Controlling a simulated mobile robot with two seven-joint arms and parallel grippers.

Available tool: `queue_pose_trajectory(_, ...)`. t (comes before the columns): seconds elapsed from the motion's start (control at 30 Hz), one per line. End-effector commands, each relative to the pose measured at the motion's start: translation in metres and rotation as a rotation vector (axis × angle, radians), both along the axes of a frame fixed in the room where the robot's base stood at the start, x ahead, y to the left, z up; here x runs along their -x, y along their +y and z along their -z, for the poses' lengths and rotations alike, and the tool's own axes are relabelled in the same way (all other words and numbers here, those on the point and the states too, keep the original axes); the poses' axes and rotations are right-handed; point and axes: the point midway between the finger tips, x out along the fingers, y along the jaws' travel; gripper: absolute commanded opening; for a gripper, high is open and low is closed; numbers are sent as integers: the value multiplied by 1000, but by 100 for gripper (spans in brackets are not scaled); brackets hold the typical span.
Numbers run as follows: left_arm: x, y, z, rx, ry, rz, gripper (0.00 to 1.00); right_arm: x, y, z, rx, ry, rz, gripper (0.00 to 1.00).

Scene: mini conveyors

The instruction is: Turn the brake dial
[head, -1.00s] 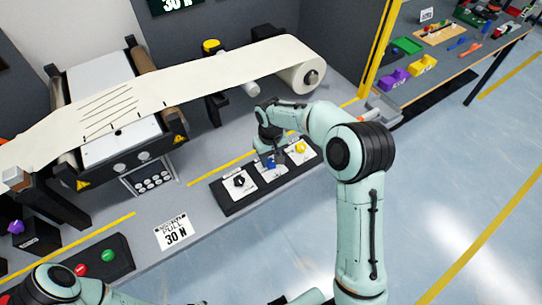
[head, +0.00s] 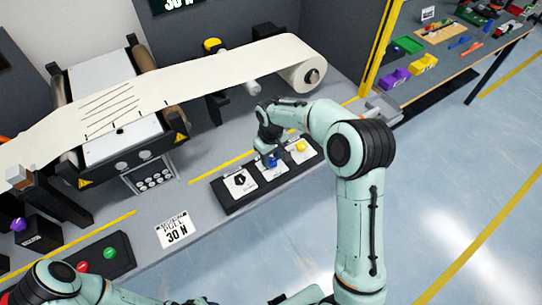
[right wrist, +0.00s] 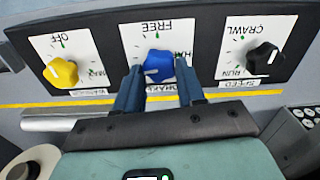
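The brake dial is a blue knob (right wrist: 158,66) on a white card in the middle of the black dial panel. The card reads FREE, upside down in the right wrist view. The blue dial also shows in the head view (head: 271,160), partly covered by my gripper. My right gripper (right wrist: 159,72) has one finger on each side of the blue knob, closed in against its sides. The right gripper also shows in the head view (head: 270,152). In the head view my left arm shows at the bottom left; its gripper cannot be made out.
A black dial (right wrist: 266,59) and a yellow dial (right wrist: 62,71) flank the blue one on the panel. A belt (head: 200,76) runs behind the panel.

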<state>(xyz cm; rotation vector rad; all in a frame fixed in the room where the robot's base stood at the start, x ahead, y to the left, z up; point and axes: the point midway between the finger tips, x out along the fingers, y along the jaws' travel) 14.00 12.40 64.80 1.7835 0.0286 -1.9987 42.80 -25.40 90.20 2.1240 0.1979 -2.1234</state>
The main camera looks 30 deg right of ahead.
Motion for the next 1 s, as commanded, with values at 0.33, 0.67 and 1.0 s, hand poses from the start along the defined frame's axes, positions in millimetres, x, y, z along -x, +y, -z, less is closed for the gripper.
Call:
queue_pose_trajectory(0.33, 0, 0, 0, 0, 0, 0, 43, 0, 0, 0, 0, 0, 1, 64)
queue_pose_trajectory(0.67, -3, 0, -4, 0, -3, 0, 43, -2, 0, -44, 0, -6, 1, 64)
queue_pose_trajectory(1.0, -12, 0, -14, 0, -14, 1, 43, -1, 0, -115, -1, -4, 0, 64)
